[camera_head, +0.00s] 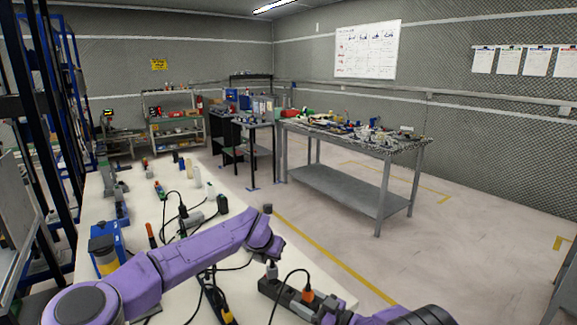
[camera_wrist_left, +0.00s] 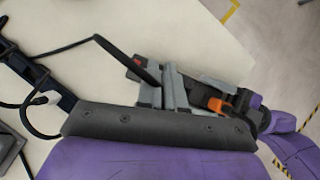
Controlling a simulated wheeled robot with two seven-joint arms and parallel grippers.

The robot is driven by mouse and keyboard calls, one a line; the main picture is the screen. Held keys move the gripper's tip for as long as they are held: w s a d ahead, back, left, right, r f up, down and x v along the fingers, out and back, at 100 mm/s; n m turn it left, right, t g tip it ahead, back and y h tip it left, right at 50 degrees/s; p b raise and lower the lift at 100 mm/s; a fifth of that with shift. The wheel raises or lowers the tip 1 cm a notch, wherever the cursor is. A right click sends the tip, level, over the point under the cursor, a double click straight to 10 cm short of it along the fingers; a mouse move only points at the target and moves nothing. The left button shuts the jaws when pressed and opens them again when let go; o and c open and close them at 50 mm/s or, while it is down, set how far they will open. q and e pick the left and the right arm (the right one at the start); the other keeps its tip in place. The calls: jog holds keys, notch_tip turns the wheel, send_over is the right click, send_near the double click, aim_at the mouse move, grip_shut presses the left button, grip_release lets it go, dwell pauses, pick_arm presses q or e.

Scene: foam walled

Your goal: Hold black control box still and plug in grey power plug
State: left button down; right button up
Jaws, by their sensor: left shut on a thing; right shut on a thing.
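The black control box (camera_head: 285,294) lies on the white table near its right end. It also shows in the left wrist view (camera_wrist_left: 134,64), with a red part at one end. My right gripper (camera_head: 324,309) is shut on the box's near end, partly out of view.
Loose black cables (camera_head: 206,290) and several tools lie on the white table (camera_head: 235,188) left of the box. A blue holder (camera_head: 107,246) stands at the table's left. A grey workbench (camera_head: 345,180) stands beyond a clear floor with yellow lines.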

jog(key=o, duration=1.3)
